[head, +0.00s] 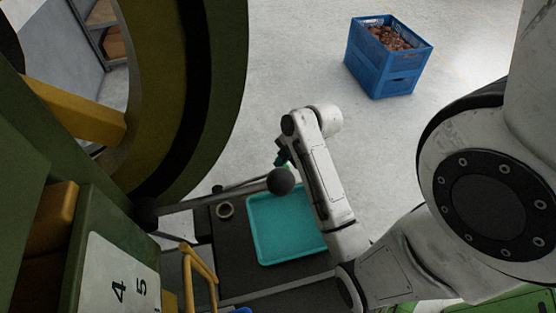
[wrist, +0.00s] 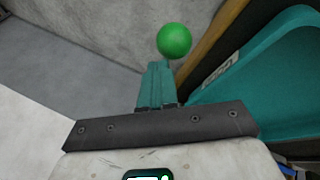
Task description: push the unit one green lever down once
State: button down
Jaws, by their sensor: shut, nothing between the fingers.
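The green ball knob (wrist: 174,40) of a lever shows in the wrist view, just beyond the tips of my gripper (wrist: 156,68) and slightly to their right. My gripper's teal fingers are shut together with nothing between them. A small gap seems to separate tips and knob, but I cannot tell whether they touch. In the head view my gripper (head: 284,158) is small and dark at the arm's end, above a black ball (head: 281,182). A little green shows there, too small to identify. The lever's shaft is mostly hidden, and no unit label is readable.
A teal tray (head: 262,245) lies below my arm; it also shows in the wrist view (wrist: 275,65). A green machine with a numbered plate (head: 115,280) and a yellow handle (head: 198,262) stand at left. A blue crate (head: 382,78) of copper coils stands on open floor.

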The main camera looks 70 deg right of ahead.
jog(key=shift+s+d+f+b, duration=0.15)
jog(key=shift+s+f+b, duration=0.15)
jog(key=shift+f, duration=0.35)
dwell(0.6)
jog(key=shift+r, duration=0.15)
dwell(0.4)
jog(key=shift+w+a+r+p, duration=0.2)
jog(key=shift+w+r+p, duration=0.1)
jog(key=shift+r+p, duration=0.6)
jog(key=shift+w+a+r+p, duration=0.15)
jog(key=shift+w+r+p, duration=0.2)
jog(key=shift+r+p, duration=0.55)
jog(key=shift+w+a+r+p, duration=0.2)
jog(key=shift+w+r+p, duration=0.1)
jog(key=shift+r+p, duration=0.6)
jog(key=r+p, duration=0.1)
jog(key=w+r+p, duration=0.1)
jog(key=r+p, duration=0.2)
jog(key=shift+w+a+r+p, duration=0.25)
jog(key=shift+a+p, duration=0.1)
jog(key=shift+a, duration=0.05)
